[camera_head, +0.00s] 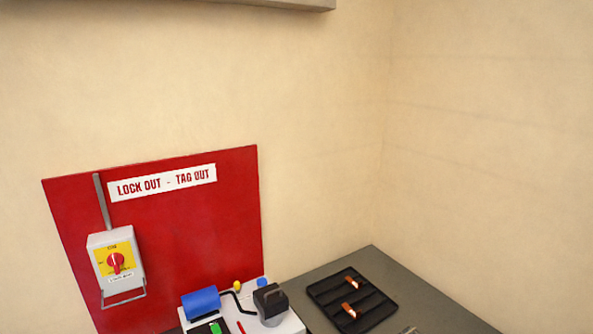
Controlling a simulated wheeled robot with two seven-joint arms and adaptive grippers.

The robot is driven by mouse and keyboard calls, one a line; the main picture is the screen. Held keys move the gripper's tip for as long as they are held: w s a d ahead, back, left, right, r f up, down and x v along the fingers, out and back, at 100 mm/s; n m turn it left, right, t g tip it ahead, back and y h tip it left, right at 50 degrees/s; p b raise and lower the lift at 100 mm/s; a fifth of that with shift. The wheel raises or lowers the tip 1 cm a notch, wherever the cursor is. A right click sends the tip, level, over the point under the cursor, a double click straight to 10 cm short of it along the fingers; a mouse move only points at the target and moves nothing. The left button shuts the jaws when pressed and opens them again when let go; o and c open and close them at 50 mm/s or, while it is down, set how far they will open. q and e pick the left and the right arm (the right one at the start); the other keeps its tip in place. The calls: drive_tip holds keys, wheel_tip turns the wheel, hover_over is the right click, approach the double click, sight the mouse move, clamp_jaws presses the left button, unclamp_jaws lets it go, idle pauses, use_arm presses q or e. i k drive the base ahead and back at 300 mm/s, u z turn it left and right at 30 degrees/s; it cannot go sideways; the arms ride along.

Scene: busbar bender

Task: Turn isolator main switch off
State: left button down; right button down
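The isolator main switch is a white box (115,262) with a yellow face and a red rotary knob (116,262). It is mounted on the lower left of a red board (190,230) labelled "LOCK OUT - TAG OUT". A grey conduit (102,202) runs up from the box, and a metal wire loop (124,298) hangs at its bottom. The knob's pointer looks close to upright, but the small lettering around it is too blurred to read. Neither of my grippers shows in the head view.
A machine with a blue cylinder (201,303), a black block (270,299) and a green button (216,328) stands at the bottom centre. A black tray (378,310) holding copper pieces lies on the grey table (427,297). A beige wall (300,100) is behind.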

sight(115, 259)
drive_tip(key=u, duration=1.25)
